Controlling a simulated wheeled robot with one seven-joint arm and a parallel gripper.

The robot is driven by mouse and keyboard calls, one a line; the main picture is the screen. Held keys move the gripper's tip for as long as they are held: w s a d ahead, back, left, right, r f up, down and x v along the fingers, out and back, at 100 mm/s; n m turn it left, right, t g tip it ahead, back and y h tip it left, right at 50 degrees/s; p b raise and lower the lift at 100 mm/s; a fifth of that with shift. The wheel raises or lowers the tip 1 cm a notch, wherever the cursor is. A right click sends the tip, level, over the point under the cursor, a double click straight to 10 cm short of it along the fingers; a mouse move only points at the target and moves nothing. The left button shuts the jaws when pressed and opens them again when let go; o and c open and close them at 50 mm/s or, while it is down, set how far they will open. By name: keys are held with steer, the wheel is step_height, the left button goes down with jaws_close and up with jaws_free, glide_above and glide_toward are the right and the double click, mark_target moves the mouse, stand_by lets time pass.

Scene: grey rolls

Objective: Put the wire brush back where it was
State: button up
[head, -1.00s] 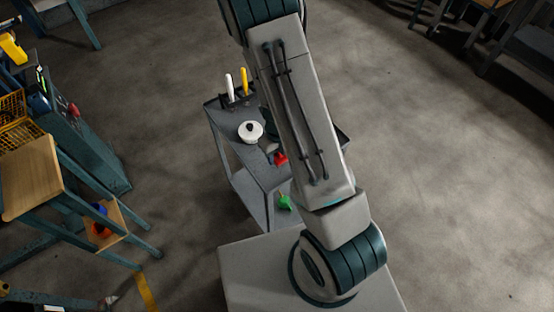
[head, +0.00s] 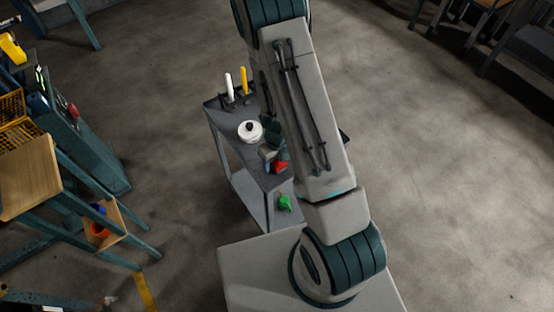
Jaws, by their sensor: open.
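I cannot make out the wire brush for certain. A grey cart (head: 222,118) stands ahead of my base, partly covered by my arm. A small red item (head: 278,167) shows at the cart's near part, with its shape unclear. My gripper (head: 268,152) is only partly in view, low over the cart beside the red item. My own arm link hides most of it. It is open, and I see nothing clearly held in it.
A white handle (head: 229,86) and a yellow handle (head: 244,81) stand upright at the cart's far end. A white round pot (head: 250,131) sits nearer. A green item (head: 285,203) lies lower down. Open floor lies right.

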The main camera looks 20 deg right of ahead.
step_height(320, 180, up, 12)
steer(key=p, duration=0.3)
steer(key=shift+f, duration=0.15)
steer(key=shift+w+r, duration=0.15)
steer(key=shift+r, duration=0.1)
steer(key=w+d+r+m+t+h, duration=0.1)
steer(key=w+d+r+m+t, duration=0.15)
steer(key=r+m, duration=0.45)
steer(key=w+d+r+m+t+h, duration=0.1)
steer(key=r+m+t, duration=0.2)
steer(key=r+m, duration=0.4)
steer(key=w+d+r+m+t+h, duration=0.1)
steer(key=w+d+r+m+t, duration=0.1)
steer(key=r+m, duration=0.45)
steer(key=s+d+r+m+g, duration=0.15)
steer(key=s+r+m, duration=0.35)
steer(key=s+m, duration=0.6)
steer(key=s+a+r+m+g+y, duration=0.1)
steer(key=s+a+m+g+y, duration=0.1)
steer(key=s+a+m, duration=0.5)
steer(key=shift+s+r+m+y, duration=0.4)
steer(key=shift+s+m+y, duration=0.15)
steer(key=shift+s, duration=0.35)
